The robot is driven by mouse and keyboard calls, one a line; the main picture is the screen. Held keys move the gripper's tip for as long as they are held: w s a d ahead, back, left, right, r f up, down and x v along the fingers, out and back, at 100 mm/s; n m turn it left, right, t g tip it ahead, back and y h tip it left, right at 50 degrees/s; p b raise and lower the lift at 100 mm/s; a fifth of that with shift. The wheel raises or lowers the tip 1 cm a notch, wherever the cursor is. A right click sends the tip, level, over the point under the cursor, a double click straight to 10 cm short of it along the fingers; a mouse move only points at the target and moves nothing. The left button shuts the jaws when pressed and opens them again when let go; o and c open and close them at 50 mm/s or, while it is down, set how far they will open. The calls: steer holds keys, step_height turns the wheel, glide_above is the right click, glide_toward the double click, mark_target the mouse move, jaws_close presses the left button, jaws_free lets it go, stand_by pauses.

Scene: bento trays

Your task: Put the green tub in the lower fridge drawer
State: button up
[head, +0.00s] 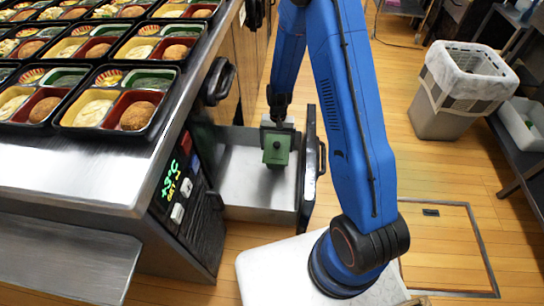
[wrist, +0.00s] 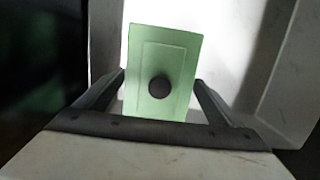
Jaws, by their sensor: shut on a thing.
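The green tub (head: 276,148) is a small green box with a dark round knob on its top. My gripper (head: 277,126) is shut on it and points down. The tub is over or inside the open lower fridge drawer (head: 240,178), a grey metal bin pulled out from the counter; I cannot tell whether it touches the floor of the drawer. In the wrist view the green tub (wrist: 176,65) sits between the two fingers of my gripper (wrist: 160,90), with the pale drawer walls (wrist: 225,40) behind it.
The steel counter (head: 120,165) at left carries several bento trays (head: 118,133). A control panel (head: 180,185) is on its front side. The drawer front (head: 309,165) stands on the right with my blue arm close by. A grey bin (head: 440,115) stands at the back right. Wooden floor lies around.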

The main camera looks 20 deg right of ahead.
steer(key=shift+f, duration=2.85)
steer(key=o, duration=1.6)
steer(key=shift+f, duration=0.1)
